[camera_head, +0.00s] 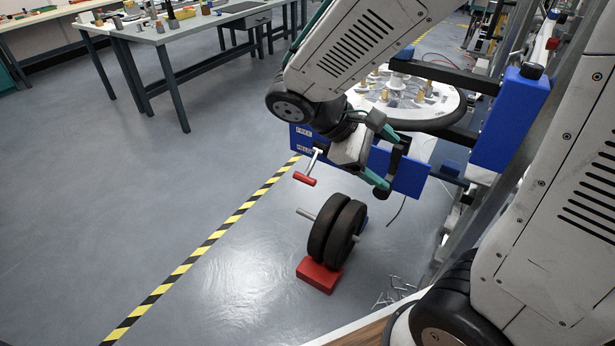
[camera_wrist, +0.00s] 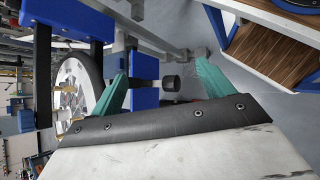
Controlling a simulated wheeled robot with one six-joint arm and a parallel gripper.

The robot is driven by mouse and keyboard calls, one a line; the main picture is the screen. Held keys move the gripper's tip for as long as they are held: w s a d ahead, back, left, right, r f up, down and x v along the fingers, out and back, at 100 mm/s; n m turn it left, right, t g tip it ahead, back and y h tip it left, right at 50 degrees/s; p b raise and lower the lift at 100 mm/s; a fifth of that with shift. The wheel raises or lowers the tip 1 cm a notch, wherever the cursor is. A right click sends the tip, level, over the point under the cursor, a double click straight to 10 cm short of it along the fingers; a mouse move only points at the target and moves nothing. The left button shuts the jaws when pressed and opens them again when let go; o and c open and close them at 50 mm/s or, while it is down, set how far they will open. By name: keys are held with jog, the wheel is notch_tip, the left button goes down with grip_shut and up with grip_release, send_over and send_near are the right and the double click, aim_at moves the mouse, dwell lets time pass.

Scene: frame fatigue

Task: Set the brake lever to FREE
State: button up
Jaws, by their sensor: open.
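The brake lever's red handle (camera_head: 305,179) shows left of my gripper in the head view, at the end of a short pale arm that slants down from the blue panel. On the panel, the FREE label (camera_head: 303,132) is above the HELD label (camera_head: 304,148); the lever sits just by HELD. My gripper (camera_head: 388,158) is open with nothing between its fingers, in front of the blue panel and right of the lever, apart from it. In the wrist view my two teal fingers (camera_wrist: 161,68) are spread wide. I cannot make out the lever there.
Black weight plates (camera_head: 336,232) on a bar stand at a red block (camera_head: 319,275) below the lever. A round fixture (camera_head: 450,105) with a dark rim lies behind my gripper. A blue post (camera_head: 510,118) stands to the right. The floor left of the striped line (camera_head: 215,240) is clear.

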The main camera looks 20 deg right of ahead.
jog(key=w+a+f+n+t+h, duration=0.4)
jog(key=w+a+f+n+h, duration=0.15)
jog(key=w+f+n, duration=0.35)
jog(key=n+t, duration=0.9)
send_near(307, 177)
jog(key=w+d+f, duration=0.1)
jog(key=w+d, duration=0.2)
jog(key=x, duration=0.7)
jog(key=shift+f, duration=0.15)
jog(key=c, duration=1.4)
